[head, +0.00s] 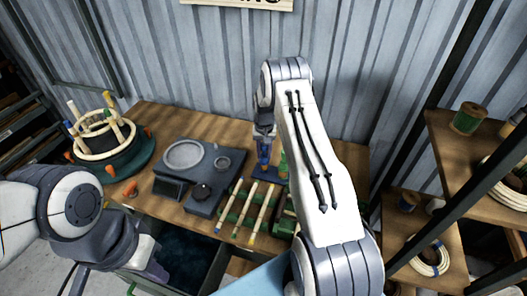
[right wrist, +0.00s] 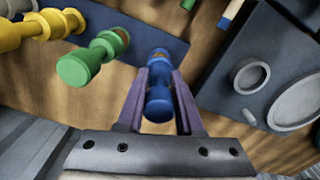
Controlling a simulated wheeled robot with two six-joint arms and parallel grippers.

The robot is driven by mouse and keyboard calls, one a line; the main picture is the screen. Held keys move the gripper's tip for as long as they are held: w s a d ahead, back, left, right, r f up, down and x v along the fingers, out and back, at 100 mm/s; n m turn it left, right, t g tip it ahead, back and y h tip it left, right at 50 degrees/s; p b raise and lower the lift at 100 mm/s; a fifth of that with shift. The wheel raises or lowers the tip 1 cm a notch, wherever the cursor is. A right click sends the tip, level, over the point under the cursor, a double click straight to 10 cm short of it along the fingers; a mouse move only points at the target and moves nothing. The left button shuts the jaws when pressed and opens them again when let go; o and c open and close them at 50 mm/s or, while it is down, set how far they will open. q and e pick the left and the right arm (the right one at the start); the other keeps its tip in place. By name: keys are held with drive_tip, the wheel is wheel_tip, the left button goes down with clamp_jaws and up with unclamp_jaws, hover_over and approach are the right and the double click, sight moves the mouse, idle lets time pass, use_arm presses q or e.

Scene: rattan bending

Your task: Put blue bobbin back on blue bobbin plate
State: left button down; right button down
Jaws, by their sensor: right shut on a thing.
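My right gripper (right wrist: 160,85) is shut on the blue bobbin (right wrist: 158,101), which sits between its two fingers in the right wrist view. In the head view this bobbin (head: 264,150) hangs below the right gripper (head: 264,138) near the back of the bench. A dark blue plate (right wrist: 152,36) lies beyond the bobbin's far end; whether they touch I cannot tell. In the head view the plate (head: 268,172) shows just below the bobbin. My left gripper (head: 152,272) is low at the left by the bench's front; its fingers are not clear.
A green bobbin (right wrist: 92,58) and a yellow bobbin (right wrist: 40,28) stand beside the blue one. A dark device with round dishes (head: 183,155) is left of them. Several sticks (head: 248,208) lie in front on a green rack. A round basket frame (head: 100,135) stands at the far left.

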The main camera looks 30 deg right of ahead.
drive_tip(key=shift+f, duration=0.35)
drive_tip(key=shift+f, duration=0.2)
drive_tip(key=c, duration=0.6)
unclamp_jaws()
drive_tip(key=shift+o, duration=0.2)
drive_tip(key=shift+r, duration=0.1)
